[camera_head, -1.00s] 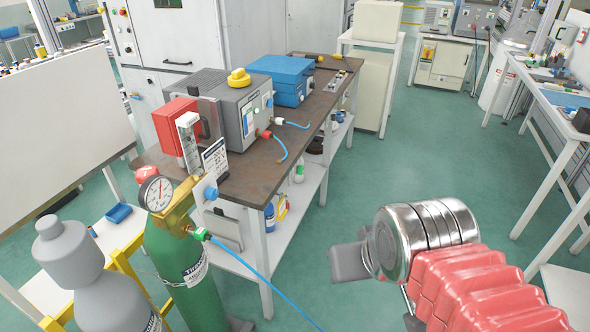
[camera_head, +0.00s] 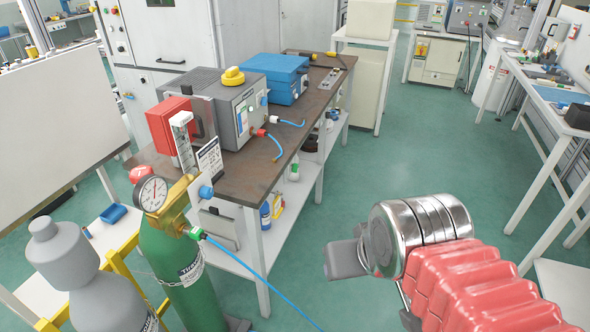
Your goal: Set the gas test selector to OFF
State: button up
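A grey welding unit (camera_head: 227,112) with a front panel of small controls stands on the brown-topped bench, left of centre. I cannot tell which control is the gas test selector or where it is set; the panel is too small to read. A green gas cylinder (camera_head: 182,270) with a round gauge (camera_head: 151,193) and brass regulator stands in front of the bench. My gripper (camera_head: 343,262) is in the lower middle, right of the bench and well apart from the unit. Its fingers are partly hidden by the silver wrist, so I cannot tell if it is open.
A blue box (camera_head: 273,80) and a red box (camera_head: 166,130) sit on the bench (camera_head: 243,180). A blue hose (camera_head: 262,281) runs from the regulator to the lower middle. A grey cylinder (camera_head: 92,295) stands at lower left.

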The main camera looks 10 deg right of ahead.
aim_at(294, 168)
jog(key=z, duration=0.05)
jog(key=k, duration=0.65)
jog(key=z, duration=0.35)
jog(key=i, duration=1.8)
jog(key=u, duration=0.6)
